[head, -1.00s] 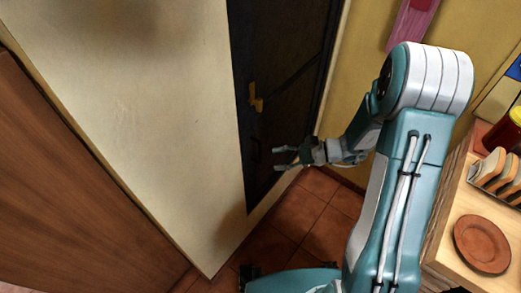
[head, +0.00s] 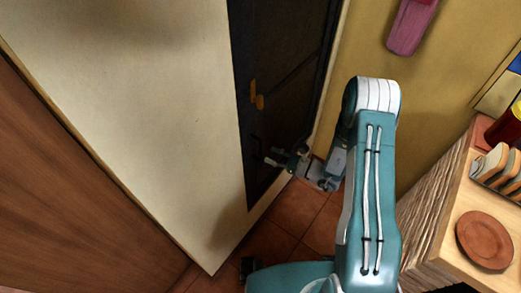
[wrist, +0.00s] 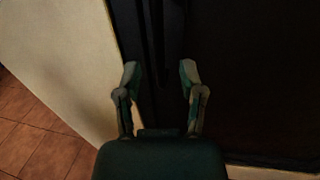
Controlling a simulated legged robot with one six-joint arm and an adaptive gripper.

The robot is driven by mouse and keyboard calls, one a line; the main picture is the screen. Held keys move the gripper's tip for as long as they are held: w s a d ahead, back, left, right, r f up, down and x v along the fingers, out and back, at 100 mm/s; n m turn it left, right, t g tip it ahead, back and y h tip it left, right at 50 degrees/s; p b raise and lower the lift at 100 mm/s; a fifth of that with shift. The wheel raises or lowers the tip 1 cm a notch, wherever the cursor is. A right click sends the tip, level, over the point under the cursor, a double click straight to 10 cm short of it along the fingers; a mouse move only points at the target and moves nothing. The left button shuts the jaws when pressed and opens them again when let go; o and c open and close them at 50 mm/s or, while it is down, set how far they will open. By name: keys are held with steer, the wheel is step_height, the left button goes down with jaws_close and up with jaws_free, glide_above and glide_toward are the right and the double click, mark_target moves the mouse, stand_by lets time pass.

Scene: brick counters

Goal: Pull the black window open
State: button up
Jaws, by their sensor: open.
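The black window (head: 285,90) is a tall dark panel set in the pale wall in the head view. It has a yellow-brown latch (head: 256,96) at its left side and a thin dark handle (head: 257,150) lower down. In the wrist view the dark panel (wrist: 250,90) fills the right side, with a dark vertical bar (wrist: 162,35) at top centre. My gripper (head: 272,157) is open in front of the lower part of the window, close to the dark handle. In the wrist view the open fingers (wrist: 160,78) point at the bar, with nothing visibly held. Contact cannot be told.
A wooden counter (head: 450,205) with a brown plate (head: 485,240) and a rack of bread slices (head: 490,163) stands at the right. A pink item (head: 411,25) hangs on the yellow wall. Tiled floor (head: 295,215) is clear below the window.

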mark_target(260, 158)
steer(key=shift+x, duration=2.4)
jaws_close()
